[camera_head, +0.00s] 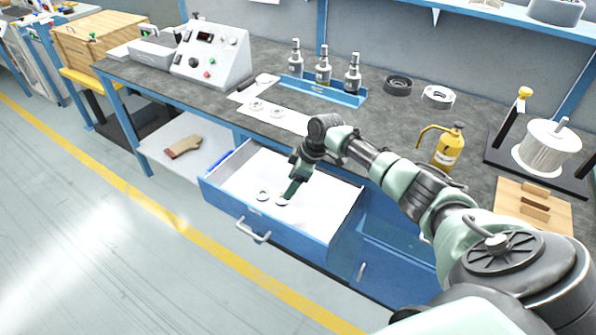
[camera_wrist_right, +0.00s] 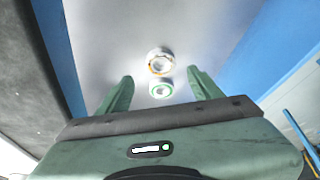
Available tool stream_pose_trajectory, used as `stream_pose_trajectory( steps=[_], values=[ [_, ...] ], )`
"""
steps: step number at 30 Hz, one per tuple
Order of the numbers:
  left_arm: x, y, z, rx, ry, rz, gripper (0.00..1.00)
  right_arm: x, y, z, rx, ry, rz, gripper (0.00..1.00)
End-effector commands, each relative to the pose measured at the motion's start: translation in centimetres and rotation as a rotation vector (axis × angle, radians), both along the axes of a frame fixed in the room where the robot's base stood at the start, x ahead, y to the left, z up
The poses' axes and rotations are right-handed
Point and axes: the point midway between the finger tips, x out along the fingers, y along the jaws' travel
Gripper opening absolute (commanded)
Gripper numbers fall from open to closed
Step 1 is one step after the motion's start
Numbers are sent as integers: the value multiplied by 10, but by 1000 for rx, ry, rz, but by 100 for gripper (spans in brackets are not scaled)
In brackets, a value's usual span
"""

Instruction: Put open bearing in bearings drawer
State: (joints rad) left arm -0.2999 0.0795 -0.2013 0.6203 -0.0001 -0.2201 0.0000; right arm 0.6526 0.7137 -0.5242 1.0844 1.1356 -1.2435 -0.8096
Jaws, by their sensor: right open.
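The blue drawer (camera_head: 222,198) with a white inside is pulled open below the bench. Two small ring-shaped bearings lie on its floor, one on the left (camera_head: 262,195) and one (camera_head: 282,201) beside my gripper tip. In the right wrist view one bearing has an orange-brown inner ring (camera_wrist_right: 160,62) and the other a green ring (camera_wrist_right: 161,90). I cannot tell for sure which is the open bearing. My right gripper (camera_head: 289,194) reaches down into the drawer. Its fingers (camera_wrist_right: 160,78) are apart, with the green-ringed bearing between them in the picture; nothing is visibly gripped.
Two more rings (camera_head: 256,104) (camera_head: 277,111) lie on white sheets on the bench. A blue rack (camera_head: 330,92) holds 3 fittings. A yellow oil can (camera_head: 449,146) and a wire spool (camera_head: 547,146) stand to the right. The drawer's walls surround my gripper.

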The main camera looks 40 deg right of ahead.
Motion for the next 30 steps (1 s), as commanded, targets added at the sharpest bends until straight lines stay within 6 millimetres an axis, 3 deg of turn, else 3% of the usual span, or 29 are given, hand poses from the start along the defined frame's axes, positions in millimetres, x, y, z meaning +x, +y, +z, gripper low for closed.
stream_pose_trajectory(
  steps=[3, 10, 30],
  values=[
    [0, 0, 2, 0, 0, 1, 33, -7, -8, 24, 0, -2, 1, 65],
    [0, 0, 2, 0, 0, 1, 33, -15, -15, 51, 1, 0, 0, 65],
    [0, 0, 2, 1, 0, 2, 33, -17, -16, 56, 1, 1, 1, 65]
  ],
)
